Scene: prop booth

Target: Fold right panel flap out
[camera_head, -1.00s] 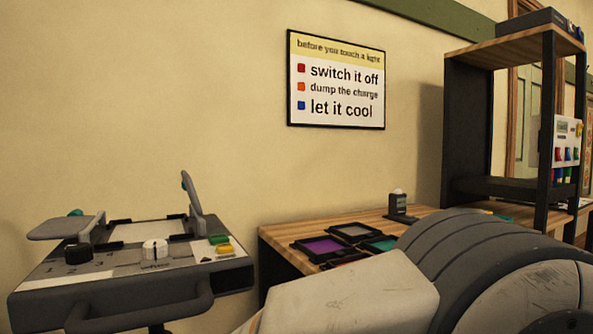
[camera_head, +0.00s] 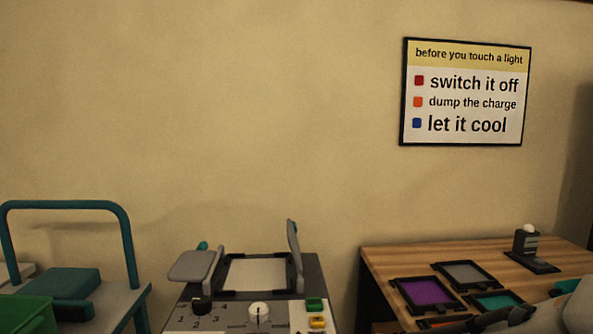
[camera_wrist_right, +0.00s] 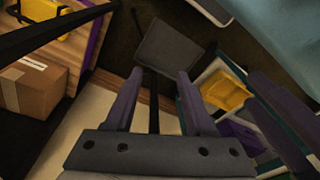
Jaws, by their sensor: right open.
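The control unit (camera_head: 235,318) stands at the bottom centre of the head view, its lower part cut off by the frame. Its right panel flap (camera_head: 295,256) stands nearly upright at the right side of the pale plate (camera_head: 256,273). The left flap (camera_head: 191,266) lies folded outward, about level. My right gripper (camera_wrist_right: 158,78) is open in the right wrist view, with nothing between its fingers. It is apart from the flap, which I cannot make out in that view. My left gripper is not in view.
A wooden table (camera_head: 385,252) with framed colour filters (camera_head: 428,291) stands right of the unit. A teal-handled cart (camera_head: 125,290) stands left. The wrist view shows a cardboard box (camera_wrist_right: 35,88), a dark square panel (camera_wrist_right: 168,48) and a yellow item (camera_wrist_right: 226,91).

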